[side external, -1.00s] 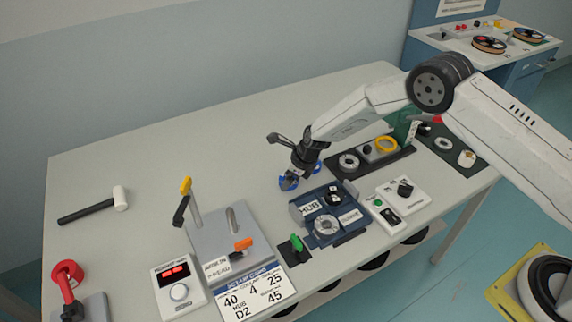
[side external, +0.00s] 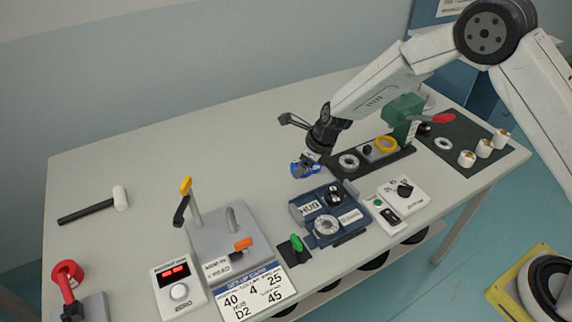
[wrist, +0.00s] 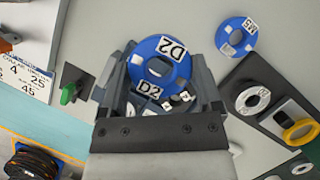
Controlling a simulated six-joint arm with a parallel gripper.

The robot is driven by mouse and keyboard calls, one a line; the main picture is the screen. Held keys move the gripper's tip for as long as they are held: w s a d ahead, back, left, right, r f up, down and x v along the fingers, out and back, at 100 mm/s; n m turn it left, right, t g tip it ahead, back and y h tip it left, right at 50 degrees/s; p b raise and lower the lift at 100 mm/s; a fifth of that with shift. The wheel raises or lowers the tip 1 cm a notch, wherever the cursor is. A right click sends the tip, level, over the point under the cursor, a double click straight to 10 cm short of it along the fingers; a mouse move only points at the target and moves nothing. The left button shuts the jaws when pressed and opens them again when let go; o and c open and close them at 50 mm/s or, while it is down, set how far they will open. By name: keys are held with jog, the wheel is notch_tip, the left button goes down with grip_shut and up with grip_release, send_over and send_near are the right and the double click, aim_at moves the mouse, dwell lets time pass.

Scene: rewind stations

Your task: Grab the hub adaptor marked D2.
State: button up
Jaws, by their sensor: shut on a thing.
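The blue hub adaptor marked D2 (wrist: 150,62) is a ring with white labels, held between the jaws of my gripper (wrist: 152,85) in the wrist view. In the side view my gripper (side external: 308,162) holds blue above the table, behind the block labelled HUB (side external: 310,208). The jaws are shut on the adaptor. A second blue ring (wrist: 236,38) with a different, hard-to-read label lies apart to the upper right in the wrist view. In the side view I cannot clearly separate the two rings.
A dark tray (side external: 398,163) with a grey ring and a yellow ring (side external: 386,143) stands right of my gripper, with a green post (side external: 402,115) behind. A white switch box (side external: 402,193) and a setup card reading D2 (side external: 256,292) are nearer.

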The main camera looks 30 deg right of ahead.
jog(key=s+d+r, duration=0.2)
jog(key=s+r, duration=0.2)
jog(key=s, duration=0.5)
